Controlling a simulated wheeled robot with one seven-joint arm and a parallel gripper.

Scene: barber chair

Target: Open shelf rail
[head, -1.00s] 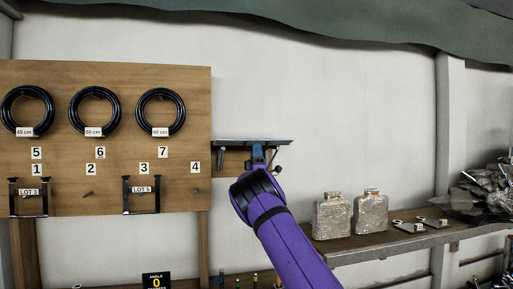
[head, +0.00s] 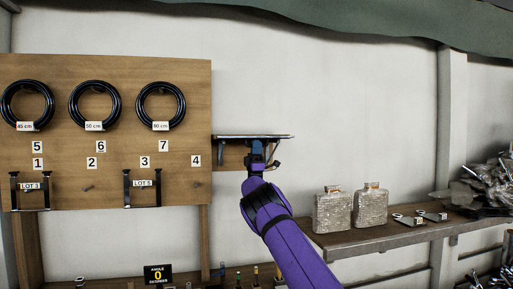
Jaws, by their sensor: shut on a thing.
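The shelf rail (head: 235,136) is a thin dark horizontal ledge just right of the wooden pegboard, with a piece of wood behind and below it. My gripper (head: 257,158) is at the underside of the rail's right half, at the end of my purple arm. It is shut on a part under the rail. The fingertips are small and dark here, so the exact grip point is hard to make out. A thin dark bent piece (head: 275,156) shows just right of the gripper.
The pegboard (head: 130,180) holds black coils (head: 95,122), number labels and dark brackets (head: 127,188). A wooden shelf (head: 345,243) at right carries two glittery flasks (head: 332,212) and metal pieces (head: 408,222). An angle display (head: 158,275) reads 0. The wall above the rail is clear.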

